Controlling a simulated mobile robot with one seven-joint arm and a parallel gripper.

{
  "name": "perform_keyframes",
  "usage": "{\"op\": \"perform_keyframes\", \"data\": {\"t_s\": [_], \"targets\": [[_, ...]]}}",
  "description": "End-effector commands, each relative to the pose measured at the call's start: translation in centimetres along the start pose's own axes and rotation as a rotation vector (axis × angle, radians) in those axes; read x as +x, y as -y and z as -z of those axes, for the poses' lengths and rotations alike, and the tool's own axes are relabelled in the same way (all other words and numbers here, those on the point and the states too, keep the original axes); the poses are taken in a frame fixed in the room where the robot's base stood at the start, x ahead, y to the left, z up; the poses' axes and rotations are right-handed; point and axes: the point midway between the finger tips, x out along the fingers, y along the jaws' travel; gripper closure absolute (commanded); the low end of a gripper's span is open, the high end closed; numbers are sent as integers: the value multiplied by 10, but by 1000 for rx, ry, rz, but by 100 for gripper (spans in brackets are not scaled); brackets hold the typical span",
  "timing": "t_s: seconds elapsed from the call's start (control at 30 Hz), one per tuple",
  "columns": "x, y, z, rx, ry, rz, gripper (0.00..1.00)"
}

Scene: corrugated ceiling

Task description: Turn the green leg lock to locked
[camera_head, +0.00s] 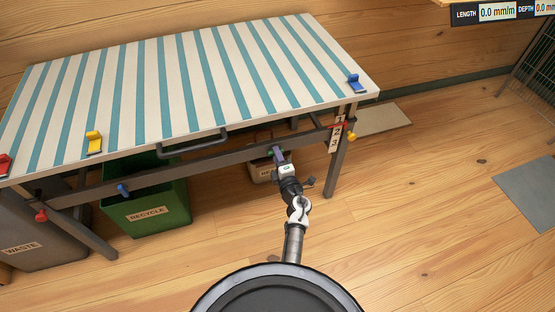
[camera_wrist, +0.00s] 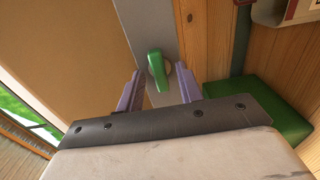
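The green leg lock (camera_wrist: 157,70) is a small green lever on a round pivot, mounted on a grey metal bar (camera_wrist: 150,25) in the wrist view. It lies between the two purple fingers of my gripper (camera_wrist: 158,78), which are spread apart with a visible gap on each side. In the head view my gripper (camera_head: 278,154) is at the front rail (camera_head: 230,160) under the striped table (camera_head: 190,80). It mostly hides the green lock there.
A blue lever (camera_head: 123,190), a red knob (camera_head: 41,216) and a yellow knob (camera_head: 351,137) are on the table frame. A green recycle bin (camera_head: 150,212) and a grey waste bin (camera_head: 40,240) stand underneath. The wooden floor at right is mostly clear.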

Motion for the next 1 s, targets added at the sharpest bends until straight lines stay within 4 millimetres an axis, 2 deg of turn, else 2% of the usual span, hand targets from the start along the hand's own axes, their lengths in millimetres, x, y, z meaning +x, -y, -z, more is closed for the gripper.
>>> {"op": "perform_keyframes", "data": {"t_s": [0.27,0.53,1.0], "targets": [[2,0,0,0,0,0,64],[1,0,0,0,0,0,99],[1,-3,-1,79,1,0,100]]}}
